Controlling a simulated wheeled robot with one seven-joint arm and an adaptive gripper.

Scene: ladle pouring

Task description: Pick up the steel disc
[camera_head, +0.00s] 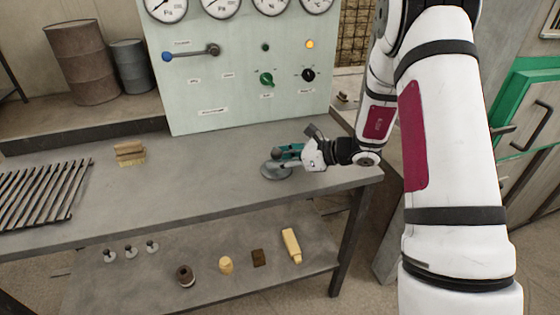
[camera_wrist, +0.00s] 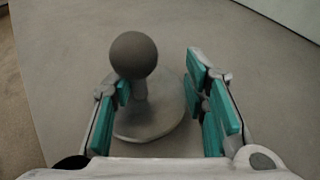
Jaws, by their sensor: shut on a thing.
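The steel disc (camera_head: 275,172) is a round grey plate on the table near its right end. In the wrist view the disc (camera_wrist: 155,125) shows with an upright stem and a dark ball knob (camera_wrist: 133,55). My gripper (camera_head: 287,154) reaches in from the right, low over the table. The left finger lies close by the stem. The exact contact is partly hidden. The disc appears to rest on or just above the tabletop; I cannot tell which.
The table (camera_head: 200,185) is clear around the disc. A slatted grate (camera_head: 40,192) and small wooden blocks (camera_head: 130,153) lie at the left. A gauge panel (camera_head: 245,85) with a lever stands behind. The lower shelf (camera_head: 210,288) holds several small parts.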

